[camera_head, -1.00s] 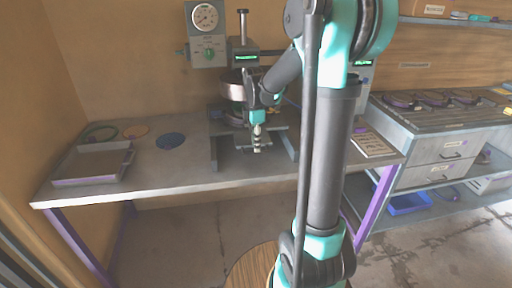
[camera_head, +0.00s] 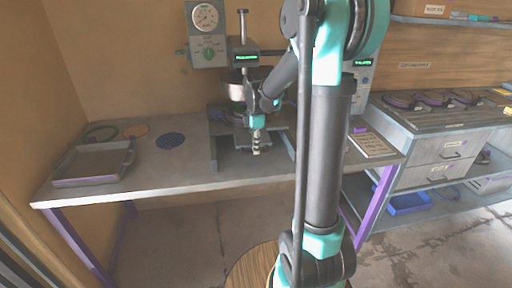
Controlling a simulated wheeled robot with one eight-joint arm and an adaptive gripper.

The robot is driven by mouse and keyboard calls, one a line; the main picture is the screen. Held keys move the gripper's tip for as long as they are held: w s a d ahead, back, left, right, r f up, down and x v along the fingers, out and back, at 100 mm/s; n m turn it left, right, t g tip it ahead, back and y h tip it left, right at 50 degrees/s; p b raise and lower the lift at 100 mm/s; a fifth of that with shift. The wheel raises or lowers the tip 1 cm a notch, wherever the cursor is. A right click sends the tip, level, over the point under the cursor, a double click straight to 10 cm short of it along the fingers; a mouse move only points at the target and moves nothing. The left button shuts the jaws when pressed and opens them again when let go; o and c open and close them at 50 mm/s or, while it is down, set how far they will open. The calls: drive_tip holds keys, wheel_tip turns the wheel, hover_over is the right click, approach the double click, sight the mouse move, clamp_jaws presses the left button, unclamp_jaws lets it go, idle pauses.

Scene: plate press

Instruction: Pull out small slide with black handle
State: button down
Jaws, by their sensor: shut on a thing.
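The press (camera_head: 243,88) stands at the back of the workbench, with a round drum and a grey base frame under its head. My gripper (camera_head: 256,150) points down at the front opening of the base. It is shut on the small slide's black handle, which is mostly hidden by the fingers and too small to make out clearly. The slide (camera_head: 240,150) shows only as a dark flat piece low between the side walls of the base. How far it sticks out is hard to tell.
A dial gauge (camera_head: 207,18) is on the wall unit. A printed sheet (camera_head: 370,143) lies right of my arm. A drawer cabinet (camera_head: 440,150) stands at the right.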

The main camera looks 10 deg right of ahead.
drive_tip(key=shift+s, duration=0.1)
drive_tip(key=s, duration=1.9)
drive_tip(key=c, duration=1.6)
unclamp_jaws()
drive_tip(key=shift+r, duration=0.1)
wheel_tip(320, 180, up, 12)
